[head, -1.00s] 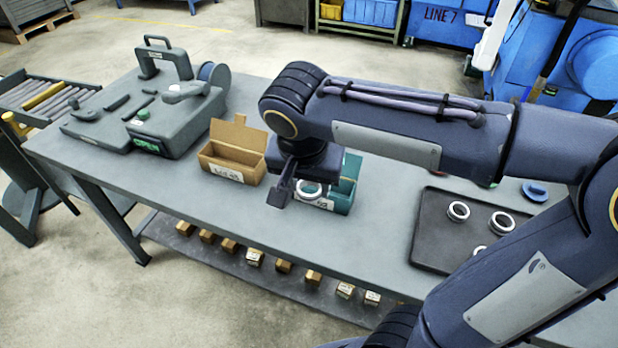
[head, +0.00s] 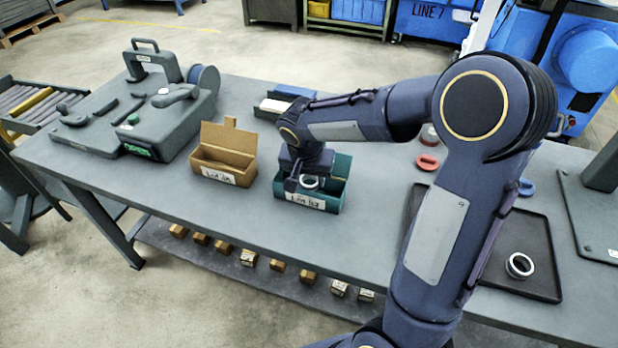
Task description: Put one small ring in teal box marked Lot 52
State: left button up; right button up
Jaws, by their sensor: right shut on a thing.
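The teal box (head: 282,190) stands open on the bench, with a white label on its front that appears to read Lot 52. My right gripper (head: 300,183) points down at the box's opening and is shut on a small pale ring (head: 310,182). The ring shows just behind the front wall; I cannot tell whether it touches the box. The gripper and wrist hide part of the box's inside. Another ring (head: 520,265) lies on the dark tray (head: 532,238) at the right. My left gripper is not in view.
An open brown cardboard box (head: 238,150) with a label stands just left of the teal box. A grey-green machine (head: 180,120) fills the left end of the bench. Red (head: 427,162) and blue (head: 526,187) pieces lie at the right. The front middle of the bench is clear.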

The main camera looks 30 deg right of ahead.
jog(key=shift+f, duration=0.3)
jog(key=shift+f+b, duration=0.6)
jog(key=shift+b, duration=0.15)
jog(key=o, duration=1)
